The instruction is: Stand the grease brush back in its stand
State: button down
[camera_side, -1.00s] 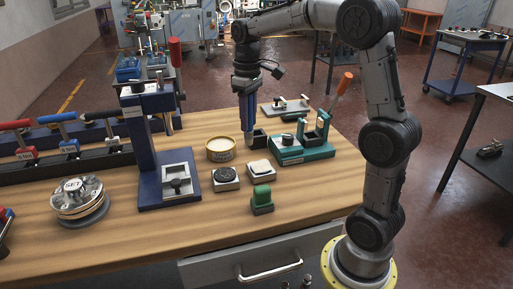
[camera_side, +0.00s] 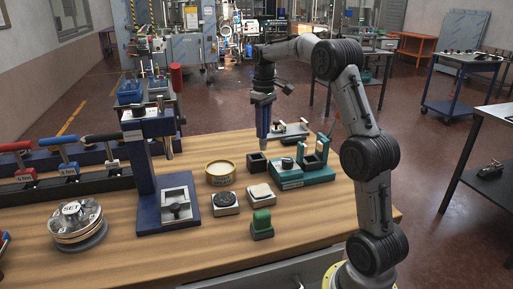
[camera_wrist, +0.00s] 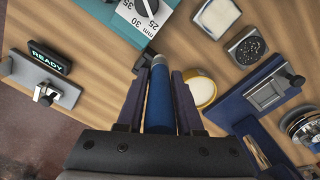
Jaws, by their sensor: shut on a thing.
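My gripper (camera_side: 262,103) is shut on the grease brush and holds it upright, tip down, above the back of the bench. The brush (camera_side: 263,126) has a blue handle and a greyish lower end. In the wrist view the brush (camera_wrist: 159,105) lies between the two fingers (camera_wrist: 159,78), its far end pale grey. A small black open-topped box (camera_side: 256,166), which looks like the stand, is on the bench just below the brush tip. The tip appears above the box and apart from it. In the wrist view the box is mostly hidden behind the brush.
A teal fixture (camera_side: 304,176) stands right of the box. A yellow-rimmed tin (camera_side: 220,175) is at its left. Two small square pads and a green-topped block (camera_side: 262,220) lie in front. A blue press (camera_side: 150,180) stands left; a grey READY plate (camera_wrist: 45,78) lies behind.

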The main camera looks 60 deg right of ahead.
jog(key=shift+w+d+f, duration=0.45)
jog(key=shift+w+f, duration=0.2)
jog(key=shift+f, duration=0.85)
jog(key=shift+w+d+f, duration=0.45)
jog(key=shift+w+f, duration=0.15)
jog(key=shift+f, duration=0.85)
jog(key=shift+w+d+f, duration=0.45)
jog(key=shift+w+f, duration=0.2)
jog(key=shift+f, duration=0.85)
jog(key=shift+f, duration=0.15)
jog(key=c, duration=0.6)
grip_release()
jog(key=shift+o, duration=0.2)
